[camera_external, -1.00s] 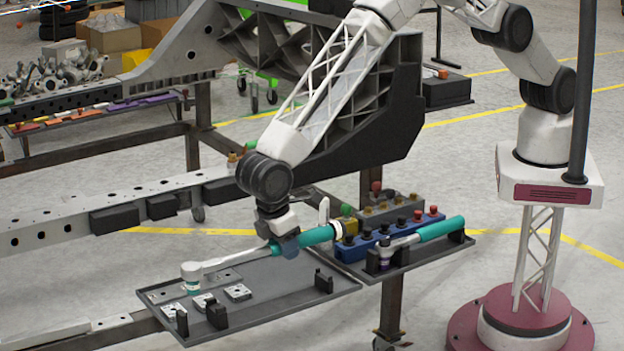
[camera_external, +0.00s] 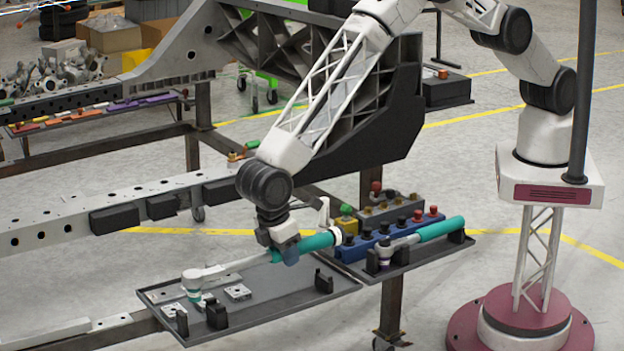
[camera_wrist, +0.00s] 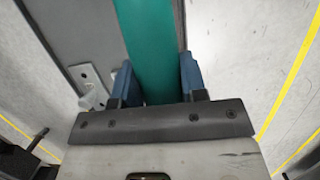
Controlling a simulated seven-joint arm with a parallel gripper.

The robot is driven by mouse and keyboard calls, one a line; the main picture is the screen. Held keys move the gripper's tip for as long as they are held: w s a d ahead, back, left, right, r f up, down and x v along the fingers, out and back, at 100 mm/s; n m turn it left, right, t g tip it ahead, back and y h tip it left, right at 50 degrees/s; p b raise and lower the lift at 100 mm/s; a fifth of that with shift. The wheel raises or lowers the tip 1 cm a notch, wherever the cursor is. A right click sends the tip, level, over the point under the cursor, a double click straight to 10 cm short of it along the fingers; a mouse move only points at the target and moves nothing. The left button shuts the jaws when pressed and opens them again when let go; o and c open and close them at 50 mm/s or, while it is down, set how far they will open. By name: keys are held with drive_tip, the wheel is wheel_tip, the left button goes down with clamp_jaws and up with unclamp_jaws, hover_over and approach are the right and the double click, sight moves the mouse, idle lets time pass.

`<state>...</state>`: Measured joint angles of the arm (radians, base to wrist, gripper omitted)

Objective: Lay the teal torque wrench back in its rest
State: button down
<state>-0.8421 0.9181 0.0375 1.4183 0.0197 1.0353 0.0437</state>
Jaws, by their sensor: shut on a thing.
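The teal torque wrench (camera_external: 318,241) is held by my gripper (camera_external: 289,254) above the grey tray (camera_external: 310,297). Its grey shaft and head (camera_external: 192,279) reach to the left, with the head over the tray's left end. In the wrist view my gripper (camera_wrist: 157,85) has its blue fingers on both sides of the teal handle (camera_wrist: 150,45). The tray carries black rest brackets: one at the right end (camera_external: 323,281) and a pair near the front left (camera_external: 216,315). The wrench lies behind these brackets in the picture, apart from them.
A second teal-handled wrench (camera_external: 440,228) lies in brackets on the dark shelf to the right. A blue block with several knobs (camera_external: 365,248) stands close to the held handle's right end. Small metal plates (camera_external: 238,292) lie on the tray. The chassis beam (camera_external: 70,222) runs behind.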

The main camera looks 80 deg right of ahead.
drive_tip(key=shift+f, duration=3.7)
drive_tip(key=c, duration=0.7)
unclamp_jaws()
drive_tip(key=shift+o, duration=0.6)
drive_tip(key=shift+f, duration=0.15)
drive_tip(key=shift+r, duration=4.55)
